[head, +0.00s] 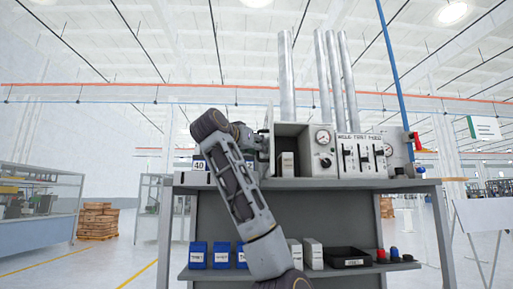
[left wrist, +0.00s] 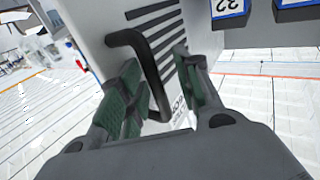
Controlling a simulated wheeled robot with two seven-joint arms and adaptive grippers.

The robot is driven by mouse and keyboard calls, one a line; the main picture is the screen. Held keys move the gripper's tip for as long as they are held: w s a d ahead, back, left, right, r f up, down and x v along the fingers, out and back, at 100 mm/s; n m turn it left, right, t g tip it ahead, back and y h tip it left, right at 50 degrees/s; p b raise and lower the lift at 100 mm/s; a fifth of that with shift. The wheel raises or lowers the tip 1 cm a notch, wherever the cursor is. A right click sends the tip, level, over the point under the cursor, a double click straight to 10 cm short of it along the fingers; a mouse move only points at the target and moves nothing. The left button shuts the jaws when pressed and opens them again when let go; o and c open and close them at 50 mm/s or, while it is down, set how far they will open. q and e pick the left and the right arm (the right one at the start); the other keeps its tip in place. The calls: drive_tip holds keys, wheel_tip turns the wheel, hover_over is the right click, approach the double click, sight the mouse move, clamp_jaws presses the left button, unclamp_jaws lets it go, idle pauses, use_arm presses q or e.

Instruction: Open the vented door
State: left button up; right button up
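The vented door (left wrist: 142,27) is a pale grey panel with dark slots and a black bar handle (left wrist: 148,62), seen close up in the left wrist view. My left gripper (left wrist: 158,68) has its green-padded fingers spread on either side of the handle, with a gap showing between them. In the head view the grey cabinet box (head: 305,157) shows its open interior, with a small pale item (head: 288,164) inside. The door is seen nearly edge-on at the box's left side, standing open, and my left arm partly hides it. My right gripper is out of view.
The box stands on a grey workbench (head: 400,184) beside a panel with a gauge and switches (head: 362,155). Blue bins (head: 198,255) and a black tray (head: 347,257) are on the lower shelf. Blue number tags (left wrist: 229,8) show near the gripper.

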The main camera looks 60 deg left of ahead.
use_arm(q)
drive_tip(key=v, duration=0.7)
drive_tip(key=shift+s+d, duration=0.2)
idle(0.4)
drive_tip(key=shift+f, duration=0.1)
idle(0.4)
